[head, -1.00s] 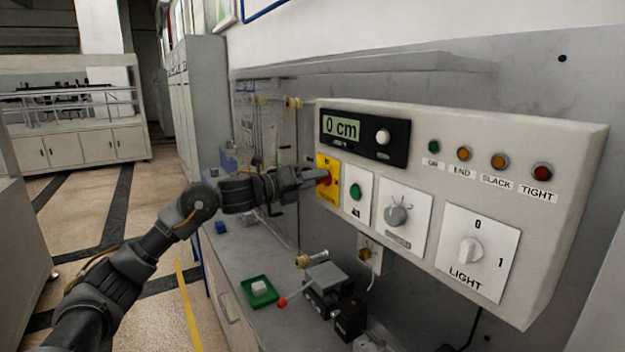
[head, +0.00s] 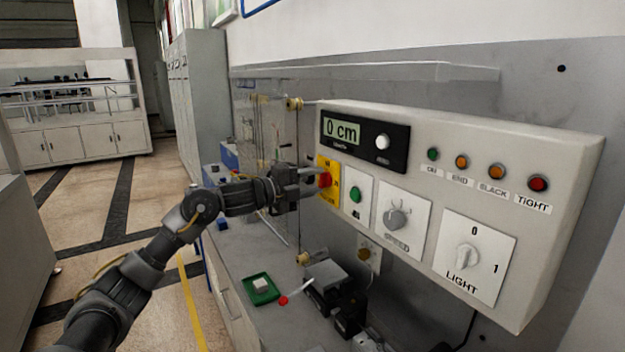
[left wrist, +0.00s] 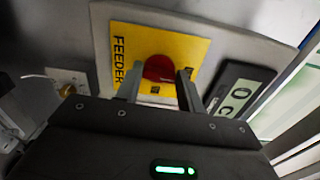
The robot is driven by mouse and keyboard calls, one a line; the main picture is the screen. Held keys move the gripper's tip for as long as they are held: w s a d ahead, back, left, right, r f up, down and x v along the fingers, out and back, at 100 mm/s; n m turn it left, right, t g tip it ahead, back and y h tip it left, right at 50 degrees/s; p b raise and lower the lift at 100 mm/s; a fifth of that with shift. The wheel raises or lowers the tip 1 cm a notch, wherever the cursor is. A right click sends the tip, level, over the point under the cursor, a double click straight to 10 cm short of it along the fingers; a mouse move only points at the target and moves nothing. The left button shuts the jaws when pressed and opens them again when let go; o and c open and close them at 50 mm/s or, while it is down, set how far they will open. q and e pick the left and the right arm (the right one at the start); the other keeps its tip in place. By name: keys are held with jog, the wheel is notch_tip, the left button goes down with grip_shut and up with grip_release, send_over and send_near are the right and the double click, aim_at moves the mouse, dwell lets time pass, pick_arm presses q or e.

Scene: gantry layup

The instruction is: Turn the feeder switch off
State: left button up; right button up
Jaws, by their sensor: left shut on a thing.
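The feeder switch is a red knob (head: 324,180) on a yellow plate (head: 333,194) at the left end of the grey control panel (head: 560,160). In the left wrist view the red knob (left wrist: 158,68) sits between my fingers, on the yellow plate (left wrist: 196,52) marked FEEDER. My left gripper (head: 316,180) is shut on the knob, and its fingertips (left wrist: 160,78) are at the knob's sides. The fingers partly hide the knob, and its exact setting cannot be told. My right gripper is not in view.
Beside the feeder plate are a green button (head: 355,194), a SPEED knob (head: 397,218), a LIGHT switch (head: 467,256) and a display (head: 342,130) reading 0 cm. Below, the bench holds a green tray (head: 263,297) and a dark device (head: 335,290). The floor at left is clear.

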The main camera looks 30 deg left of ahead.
pick_arm(q)
jog(key=shift+n, duration=0.4)
jog(key=o, duration=1)
jog(key=b+v, duration=0.4)
jog(key=v, duration=0.6)
jog(key=shift+s+a, duration=0.2)
jog(key=shift+s, duration=0.15)
jog(key=shift+f, duration=0.15)
